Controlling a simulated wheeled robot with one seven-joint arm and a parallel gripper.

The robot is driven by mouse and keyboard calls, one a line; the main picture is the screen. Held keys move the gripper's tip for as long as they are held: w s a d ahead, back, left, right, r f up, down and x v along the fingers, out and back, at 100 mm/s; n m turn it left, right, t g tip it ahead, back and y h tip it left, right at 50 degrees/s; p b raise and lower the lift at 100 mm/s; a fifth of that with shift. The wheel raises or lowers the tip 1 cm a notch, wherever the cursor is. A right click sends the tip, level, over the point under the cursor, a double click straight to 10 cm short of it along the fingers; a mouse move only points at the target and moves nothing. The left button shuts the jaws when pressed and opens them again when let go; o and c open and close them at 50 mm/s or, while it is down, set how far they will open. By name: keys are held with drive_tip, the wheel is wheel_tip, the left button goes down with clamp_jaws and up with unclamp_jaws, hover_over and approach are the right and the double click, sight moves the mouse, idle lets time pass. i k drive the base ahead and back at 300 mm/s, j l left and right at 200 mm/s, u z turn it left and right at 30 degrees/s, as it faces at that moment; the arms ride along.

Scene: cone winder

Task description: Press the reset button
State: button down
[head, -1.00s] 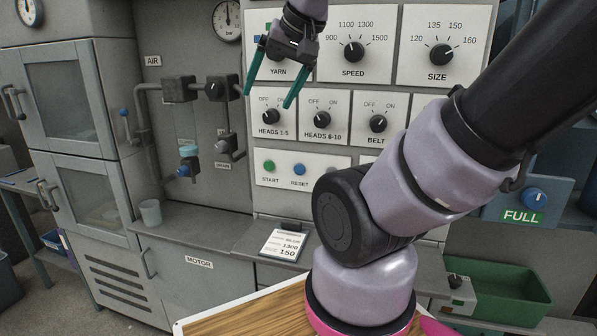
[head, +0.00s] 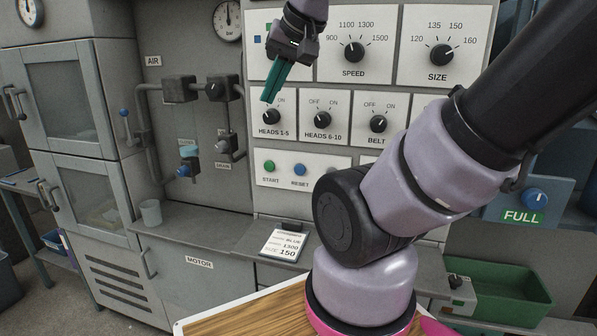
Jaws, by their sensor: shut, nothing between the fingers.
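The reset button (head: 299,170) is a round blue button on a white plate, above the label RESET, in the lower part of the control panel. My gripper (head: 268,98) is shut and empty, with its teal fingers together and pointing down. In the picture its fingertips are just above the HEADS 1-5 knob, above and left of the reset button and apart from it.
A green START button (head: 269,166) sits left of reset. Knobs for HEADS 1-5 (head: 271,116), HEADS 6-10 (head: 322,119), BELT (head: 378,123) and SPEED (head: 354,52) stick out nearby. A card (head: 286,243) and a cup (head: 151,212) stand on the ledge below.

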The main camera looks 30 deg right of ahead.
sight(300, 169)
drive_tip(key=k+j+z, duration=0.9)
drive_tip(key=k+j, duration=0.1)
drive_tip(key=k, duration=0.05)
